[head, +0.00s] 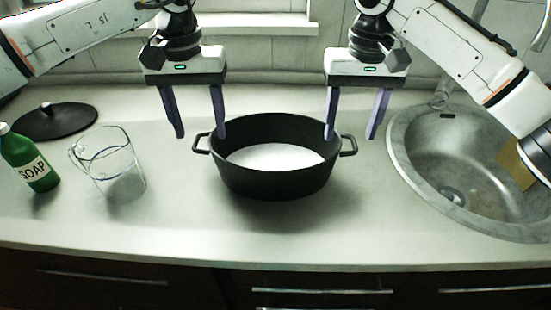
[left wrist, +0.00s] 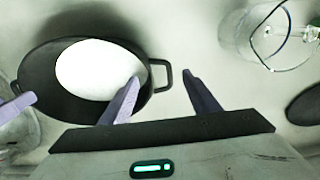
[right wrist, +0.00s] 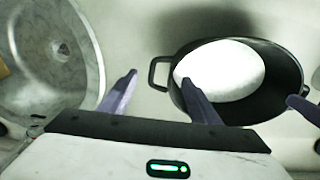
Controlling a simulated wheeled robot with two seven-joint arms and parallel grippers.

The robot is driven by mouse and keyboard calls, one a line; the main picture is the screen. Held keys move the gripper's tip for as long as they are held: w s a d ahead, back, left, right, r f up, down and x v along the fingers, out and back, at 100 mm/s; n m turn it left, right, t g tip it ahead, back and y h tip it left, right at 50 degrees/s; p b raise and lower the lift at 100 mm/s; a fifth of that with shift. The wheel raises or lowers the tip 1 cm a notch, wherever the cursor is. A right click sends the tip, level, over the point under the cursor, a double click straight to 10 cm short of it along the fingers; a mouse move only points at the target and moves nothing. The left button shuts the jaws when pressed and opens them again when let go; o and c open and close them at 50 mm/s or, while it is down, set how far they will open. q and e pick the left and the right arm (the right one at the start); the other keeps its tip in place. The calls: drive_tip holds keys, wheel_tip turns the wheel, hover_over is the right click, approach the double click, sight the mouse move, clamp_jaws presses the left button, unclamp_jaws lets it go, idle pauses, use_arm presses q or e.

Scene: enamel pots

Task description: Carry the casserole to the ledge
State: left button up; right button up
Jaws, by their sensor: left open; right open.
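The casserole (head: 272,184) is a black, wide oval pot with a loop handle at each end, standing upright on the counter. A smooth white surface shows inside it; I cannot tell whether it is contents or the pot's floor. My left gripper (head: 200,135) is open, pointing down over the left handle (head: 201,143), which shows between its fingers in the left wrist view (left wrist: 162,76). My right gripper (head: 351,137) is open over the right handle (head: 348,146), also seen between its fingers in the right wrist view (right wrist: 158,73). Neither grips anything. A pale ledge (head: 250,25) runs along the back wall.
A glass jug (head: 108,170), a green soap bottle (head: 30,160) and a black lid (head: 55,121) lie left of the casserole. A round metal sink (head: 430,190) is sunk into the counter at right. The counter in front of the casserole is clear.

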use_arm(q)
drive_tip(key=shift+f, duration=1.25)
use_arm(e)
drive_tip(key=shift+f, duration=1.25)
use_arm(q)
drive_tip(key=shift+c, duration=0.4)
use_arm(e)
drive_tip(key=shift+c, duration=0.5)
use_arm(q)
clamp_jaws()
use_arm(e)
clamp_jaws()
